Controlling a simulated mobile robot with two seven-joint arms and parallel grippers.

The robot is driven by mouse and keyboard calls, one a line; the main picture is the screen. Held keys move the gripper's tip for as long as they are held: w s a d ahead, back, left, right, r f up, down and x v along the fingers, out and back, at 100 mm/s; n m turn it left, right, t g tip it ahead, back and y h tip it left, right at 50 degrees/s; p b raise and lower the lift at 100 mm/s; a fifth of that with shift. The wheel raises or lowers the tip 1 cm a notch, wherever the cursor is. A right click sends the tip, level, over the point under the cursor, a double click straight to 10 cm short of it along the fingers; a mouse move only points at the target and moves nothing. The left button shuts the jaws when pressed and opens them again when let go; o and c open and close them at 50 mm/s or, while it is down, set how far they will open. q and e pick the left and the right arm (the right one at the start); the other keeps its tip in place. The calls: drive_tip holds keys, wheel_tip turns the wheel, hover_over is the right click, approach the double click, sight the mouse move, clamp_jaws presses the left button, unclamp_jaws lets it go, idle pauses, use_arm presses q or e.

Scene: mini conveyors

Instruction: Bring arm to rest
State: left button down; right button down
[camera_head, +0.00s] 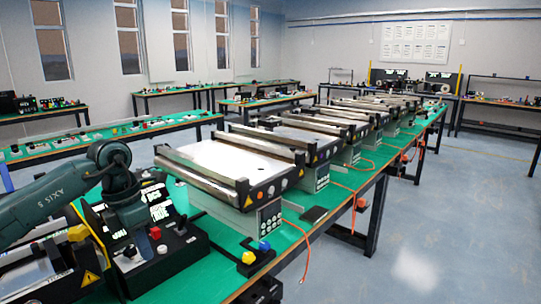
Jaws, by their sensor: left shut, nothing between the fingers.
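My left arm comes in from the left, dark green, and bends down at its elbow over the near end of the green-topped bench (300,222). My left gripper (138,243) points down, shut and empty, close to a black control box (178,258) with a red button and a black knob. Whether it touches the box cannot be told from this view. My right gripper is not in view.
A mini conveyor (228,158) with a white belt stands right of my left arm, with several more behind it along the bench. A small black holder (250,262) with blue and yellow caps sits near the front edge. Orange cables hang over the right edge. The floor at right is clear.

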use_arm(q)
drive_tip(key=d+f+g+h, duration=0.1)
drive_tip(key=d+f+h, duration=0.3)
drive_tip(key=d, duration=0.5)
drive_tip(key=s+d+n+t+h, duration=0.2)
drive_tip(key=s+d+n+h, duration=0.3)
drive_tip(key=d+h, duration=0.3)
drive_tip(key=s+d+n+t+h, duration=0.35)
drive_tip(key=d+n+h, duration=0.2)
drive_tip(key=d, duration=0.45)
drive_tip(key=s+a+f+n+t+y, duration=0.1)
drive_tip(key=a+f+n+t+y, duration=0.4)
drive_tip(key=n, duration=0.6)
drive_tip(key=a+f+n+t+y, duration=0.45)
drive_tip(key=n+t, duration=0.25)
drive_tip(key=n, duration=0.4)
drive_tip(key=s+a+f+n+g+y, duration=0.3)
drive_tip(key=s+f+n, duration=0.1)
drive_tip(key=s+f, duration=0.2)
drive_tip(key=s+a+f+n+g+y, duration=0.3)
drive_tip(key=s+f+n, duration=0.2)
drive_tip(key=f, duration=0.4)
drive_tip(key=shift+s+a+p, duration=0.3)
drive_tip(key=shift+s+p, duration=0.1)
drive_tip(key=shift+s, duration=0.5)
